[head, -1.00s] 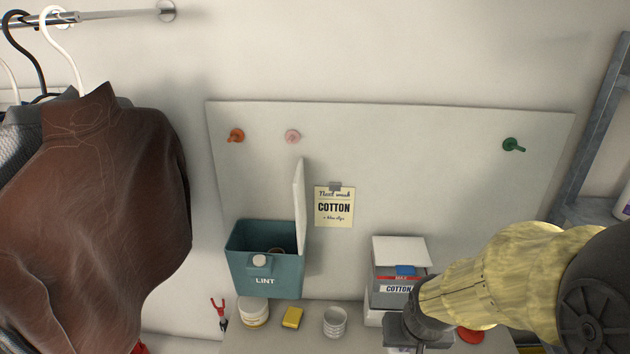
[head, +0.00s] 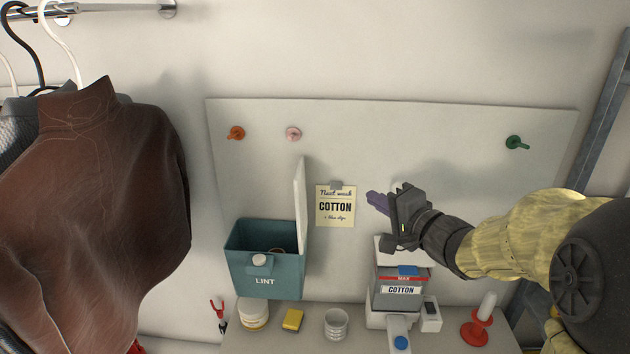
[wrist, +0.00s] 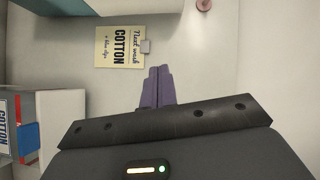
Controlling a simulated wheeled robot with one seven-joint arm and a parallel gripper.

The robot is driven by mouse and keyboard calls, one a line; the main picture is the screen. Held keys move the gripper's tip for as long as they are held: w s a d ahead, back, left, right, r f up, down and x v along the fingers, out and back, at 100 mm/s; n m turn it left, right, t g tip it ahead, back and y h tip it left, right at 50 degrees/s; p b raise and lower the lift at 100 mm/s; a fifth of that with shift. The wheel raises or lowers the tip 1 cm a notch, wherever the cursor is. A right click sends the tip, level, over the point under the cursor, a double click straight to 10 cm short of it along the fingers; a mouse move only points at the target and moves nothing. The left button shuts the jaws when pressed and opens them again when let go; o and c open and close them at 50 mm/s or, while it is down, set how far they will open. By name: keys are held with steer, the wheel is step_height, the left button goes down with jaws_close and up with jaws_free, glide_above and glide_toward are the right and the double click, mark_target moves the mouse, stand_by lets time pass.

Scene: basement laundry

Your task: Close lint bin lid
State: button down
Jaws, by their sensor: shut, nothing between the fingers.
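The teal lint bin (head: 265,278) is mounted on the white board, with LINT on its front. Its white lid (head: 300,205) stands upright at the bin's right side, so the bin is open at the top. A round white knob (head: 259,260) is on the bin's front. My gripper (head: 377,202) is shut and empty, in front of the board to the right of the lid, with a gap between. In the wrist view its purple fingers (wrist: 157,88) are together, and a teal part of the bin (wrist: 55,6) shows at the top left.
A COTTON note (head: 335,207) hangs between lid and gripper. A white cup (head: 336,323), yellow sponge (head: 292,320), round tub (head: 253,314) and red-based holder (head: 476,332) stand on the ledge. Clothes (head: 95,220) hang at left.

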steer(key=a+r+y, duration=0.1)
steer(key=s+a+r+g+y, duration=0.1)
steer(key=y, duration=0.1)
steer(key=shift+s, duration=0.2)
steer(key=p, duration=0.3)
glide_toward(302, 171)
steer(key=x, duration=0.5)
steer(key=shift+w+f, duration=0.1)
steer(key=shift+w, duration=0.4)
steer(key=shift+a, duration=0.3)
